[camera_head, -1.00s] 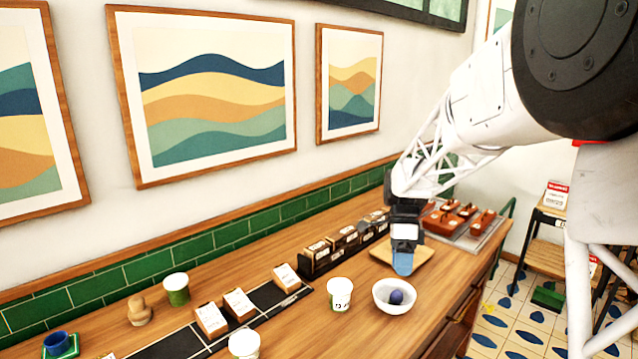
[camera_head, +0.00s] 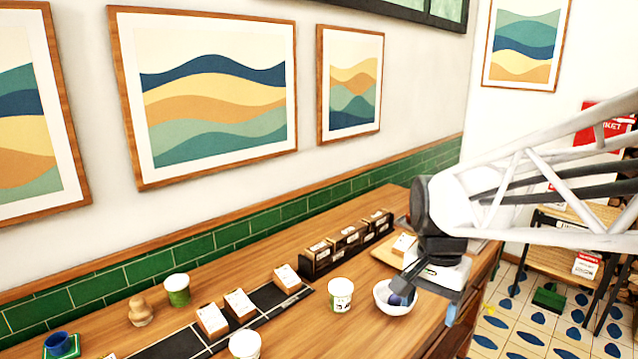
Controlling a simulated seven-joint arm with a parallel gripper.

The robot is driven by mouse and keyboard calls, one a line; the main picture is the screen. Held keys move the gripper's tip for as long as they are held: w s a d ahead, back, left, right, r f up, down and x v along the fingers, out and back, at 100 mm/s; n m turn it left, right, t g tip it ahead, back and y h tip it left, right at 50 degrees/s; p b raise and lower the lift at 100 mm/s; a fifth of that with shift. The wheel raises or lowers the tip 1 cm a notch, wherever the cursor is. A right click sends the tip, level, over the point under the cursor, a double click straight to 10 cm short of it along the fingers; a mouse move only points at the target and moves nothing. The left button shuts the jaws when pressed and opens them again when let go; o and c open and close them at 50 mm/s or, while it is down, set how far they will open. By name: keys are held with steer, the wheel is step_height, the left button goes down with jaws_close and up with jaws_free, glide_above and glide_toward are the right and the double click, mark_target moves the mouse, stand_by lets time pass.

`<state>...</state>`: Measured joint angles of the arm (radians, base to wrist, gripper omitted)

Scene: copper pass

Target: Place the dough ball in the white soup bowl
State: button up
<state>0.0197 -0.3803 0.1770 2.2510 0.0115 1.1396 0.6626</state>
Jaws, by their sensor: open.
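The white soup bowl (camera_head: 381,301) stands on the wooden counter, right of a white cup. A dark purple-blue ball (camera_head: 397,299) lies inside it, partly hidden by my gripper. It is the only ball I can make out, though its colour is unlike plain dough. My gripper (camera_head: 430,299) is open at the bowl's right side, its blue-grey fingers spread and tilted down. One finger overlaps the bowl and ball in the picture; the other is right of the bowl. I cannot tell whether a finger touches the ball.
A white cup (camera_head: 340,294) stands close left of the bowl. A dark box row (camera_head: 346,243) and a wooden board (camera_head: 387,252) lie behind. A black mat (camera_head: 270,306) with small boxes lies left. The counter's front edge is near the bowl.

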steer(key=s+f+n+t, duration=0.2)
steer(key=s+n, duration=0.5)
steer(key=s, duration=0.5)
steer(key=shift+s+n+t, duration=0.3)
steer(key=shift+s+t, duration=0.1)
steer(key=shift+t, duration=0.2)
steer(key=shift+a, duration=0.1)
stand_by(0.3)
